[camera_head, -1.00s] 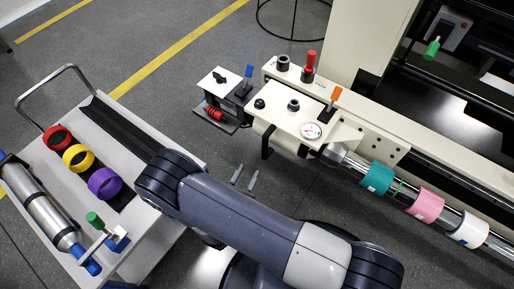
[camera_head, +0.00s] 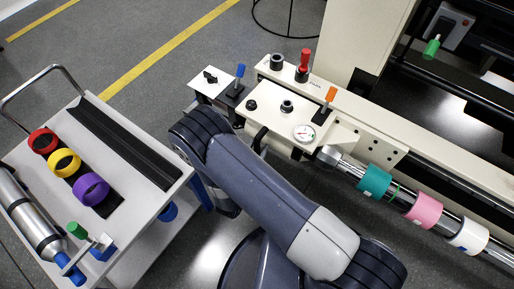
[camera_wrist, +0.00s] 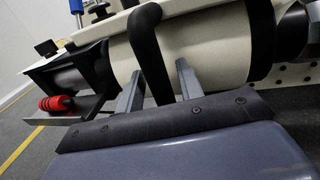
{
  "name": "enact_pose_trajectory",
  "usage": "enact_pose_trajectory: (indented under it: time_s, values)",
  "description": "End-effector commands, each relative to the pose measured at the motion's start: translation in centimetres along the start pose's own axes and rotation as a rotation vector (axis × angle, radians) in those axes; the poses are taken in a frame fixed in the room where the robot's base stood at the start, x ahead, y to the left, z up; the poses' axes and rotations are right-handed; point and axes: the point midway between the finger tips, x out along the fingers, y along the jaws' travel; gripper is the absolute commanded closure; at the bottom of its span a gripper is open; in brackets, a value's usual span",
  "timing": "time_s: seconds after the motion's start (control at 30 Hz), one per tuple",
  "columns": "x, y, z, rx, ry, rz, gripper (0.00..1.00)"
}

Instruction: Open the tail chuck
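The cream machine head (camera_head: 275,128) carries a pressure gauge, black knobs and an orange-handled lever (camera_head: 330,97). The end of a metal shaft meets a grey chuck-like fitting (camera_head: 328,155) at its right side. The frames do not show whether that chuck is open or shut. A black bent handle (camera_head: 258,138) hangs at the front of the head; in the wrist view the black handle (camera_wrist: 150,55) comes down between my fingers. My gripper (camera_wrist: 158,88) is open, one finger on either side of the handle, no grip visible. My arm hides the gripper in the head view.
The shaft carries teal (camera_head: 374,181), pink (camera_head: 424,210) and white (camera_head: 469,237) rings. A grey cart (camera_head: 150,205) with coloured rings and a metal roller stands at left. A blue-handled lever (camera_head: 239,75) stands on a side plate left of the head. Floor beyond is free.

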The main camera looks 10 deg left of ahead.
Motion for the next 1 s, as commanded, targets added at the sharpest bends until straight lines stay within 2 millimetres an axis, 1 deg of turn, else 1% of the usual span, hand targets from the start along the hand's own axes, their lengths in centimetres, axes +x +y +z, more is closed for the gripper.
enact_pose_trajectory:
  time_s: [0.03,0.07,0.4,0.77,0.87,1.0]
  values:
    - [0.0,0.0,0.0,0.0,0.0,0.0,0.69]
    - [0.0,0.0,0.0,0.0,0.0,0.0,0.71]
    - [0.0,0.0,0.0,0.0,0.0,0.0,0.99]
    - [0.0,0.2,-0.1,0.001,0.0,0.0,1.0]
    - [0.3,1.7,-0.4,0.006,-0.002,0.001,1.0]
    - [1.0,5.2,-0.5,0.011,-0.003,0.003,1.0]
